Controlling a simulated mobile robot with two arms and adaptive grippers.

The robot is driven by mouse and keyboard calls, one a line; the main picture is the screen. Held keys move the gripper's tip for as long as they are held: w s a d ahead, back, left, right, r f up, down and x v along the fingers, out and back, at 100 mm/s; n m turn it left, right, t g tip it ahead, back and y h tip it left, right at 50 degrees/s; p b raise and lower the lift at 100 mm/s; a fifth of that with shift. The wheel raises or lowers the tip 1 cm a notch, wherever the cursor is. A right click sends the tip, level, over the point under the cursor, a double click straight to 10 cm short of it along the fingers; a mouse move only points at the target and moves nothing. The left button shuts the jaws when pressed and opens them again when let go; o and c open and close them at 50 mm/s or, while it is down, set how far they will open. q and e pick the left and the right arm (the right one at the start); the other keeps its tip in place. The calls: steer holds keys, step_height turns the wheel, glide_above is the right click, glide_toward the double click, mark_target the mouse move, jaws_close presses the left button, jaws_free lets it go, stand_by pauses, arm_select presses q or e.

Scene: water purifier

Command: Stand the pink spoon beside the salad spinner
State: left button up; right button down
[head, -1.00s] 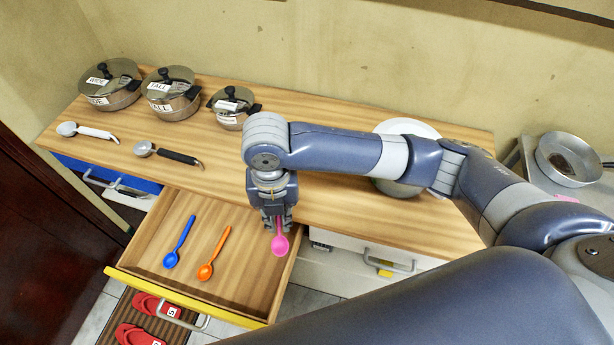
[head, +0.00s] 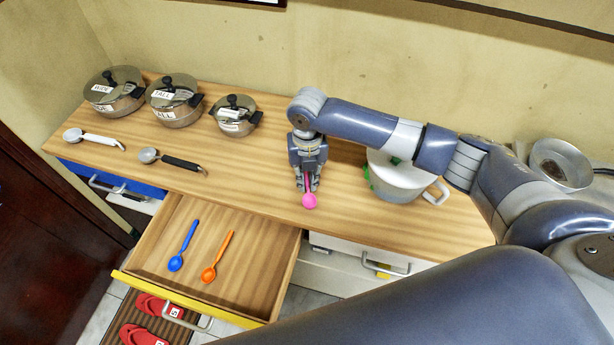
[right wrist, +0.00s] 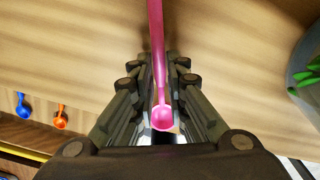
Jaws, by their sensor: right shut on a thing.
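The pink spoon (head: 309,201) is held in my right gripper (head: 307,184), its round bowl showing below the fingertips in the head view. In the right wrist view the pink spoon (right wrist: 157,50) runs between the two fingers of the right gripper (right wrist: 155,100), with its handle toward the top of the picture. The salad spinner (head: 396,178) is a white pot-like vessel with a side handle on the counter, right of the gripper and partly hidden behind my arm. Its edge with green contents seems to show at the right of the wrist view. My left gripper is not in view.
The wooden counter (head: 262,165) is clear left of the spinner. An open drawer (head: 215,290) holds a blue spoon (head: 182,247) and an orange spoon (head: 217,257). Several lidded pots, including one small pot (head: 236,116), and two ladles stand or lie at the left.

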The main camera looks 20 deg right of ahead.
mark_target(307, 181)
steer(key=shift+f, duration=0.4)
steer(key=shift+f, duration=0.2)
steer(key=c, duration=1.6)
jaws_free()
steer(key=shift+r, duration=0.1)
step_height(307, 181, up, 12)
steer(key=shift+r+b, duration=0.1)
steer(key=shift+b, duration=0.85)
